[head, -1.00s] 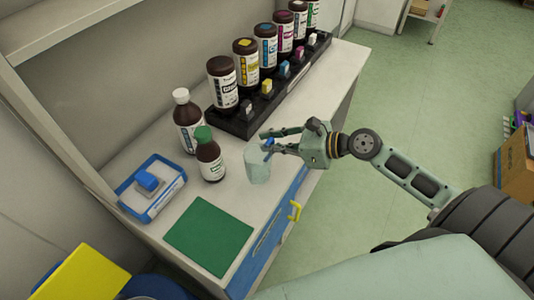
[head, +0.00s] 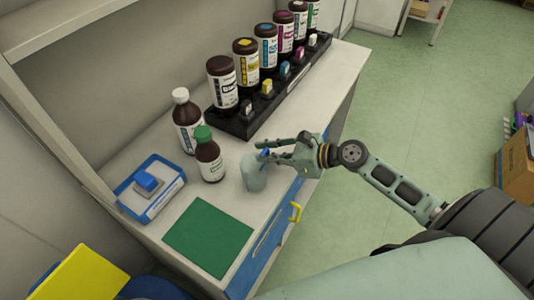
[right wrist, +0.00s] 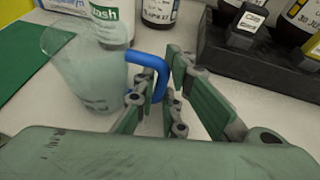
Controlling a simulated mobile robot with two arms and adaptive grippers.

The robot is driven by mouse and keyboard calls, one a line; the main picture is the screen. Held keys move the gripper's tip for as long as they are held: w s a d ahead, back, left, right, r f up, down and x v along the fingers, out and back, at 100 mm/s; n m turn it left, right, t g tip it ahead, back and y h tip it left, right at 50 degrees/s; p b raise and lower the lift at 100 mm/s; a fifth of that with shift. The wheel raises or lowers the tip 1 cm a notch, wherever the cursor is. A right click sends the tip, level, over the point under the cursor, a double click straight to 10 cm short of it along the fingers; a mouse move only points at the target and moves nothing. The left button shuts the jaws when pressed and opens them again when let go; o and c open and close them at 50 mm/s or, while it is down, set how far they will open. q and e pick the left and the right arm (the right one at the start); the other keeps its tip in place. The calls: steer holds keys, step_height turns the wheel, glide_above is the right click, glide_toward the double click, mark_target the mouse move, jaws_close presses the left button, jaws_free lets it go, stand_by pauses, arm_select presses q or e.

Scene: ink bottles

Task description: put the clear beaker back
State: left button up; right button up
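The clear beaker (head: 252,176) stands upright on the white bench, right of the green-capped brown bottle (head: 209,160) and behind the green mat (head: 208,234). Its blue handle (head: 264,155) faces my right gripper (head: 272,150). The beaker also shows in the right wrist view (right wrist: 88,82), looking empty, with the handle between my right fingers. Those fingers are spread, with a gap beside the handle. The handle lies close to the left finger in that view; I cannot tell whether they touch. My left gripper is not in view.
A black rack (head: 236,122) with several ink bottles runs along the back. A white-capped bottle (head: 187,128) and a blue-rimmed tray (head: 151,205) stand at the left.

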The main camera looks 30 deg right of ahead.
steer(key=o, duration=0.3)
steer(key=shift+o, duration=0.2)
steer(key=shift+r, duration=0.2)
steer(key=v, duration=1.2)
